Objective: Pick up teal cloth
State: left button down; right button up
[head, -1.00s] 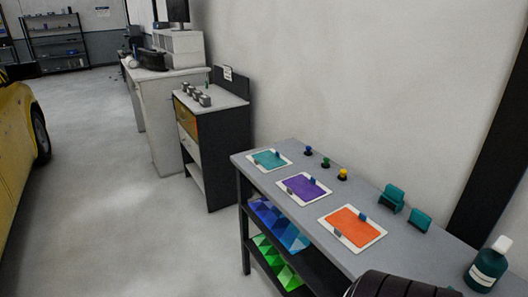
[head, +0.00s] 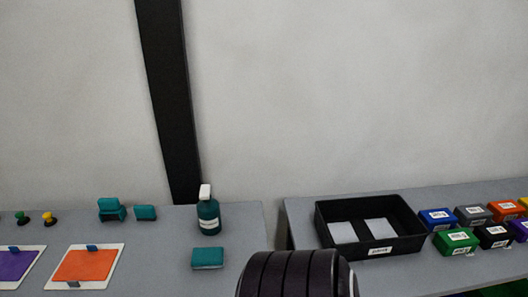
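A folded teal cloth (head: 208,258) lies flat on the grey table in the head view, just in front of a teal bottle with a white cap (head: 208,212). My dark ribbed arm part rises at the bottom centre, to the right of the cloth and apart from it in the picture. Neither of my grippers shows in the head view, so their state is hidden.
Two teal blocks or holders (head: 112,209) stand behind an orange sheet on a white board (head: 88,266). A gap separates this table from the right table, which holds a black tray (head: 372,252) and several coloured boxes (head: 458,240). Clear tabletop surrounds the cloth.

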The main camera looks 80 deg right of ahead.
aim_at(202, 258)
jog(key=z, duration=1.8)
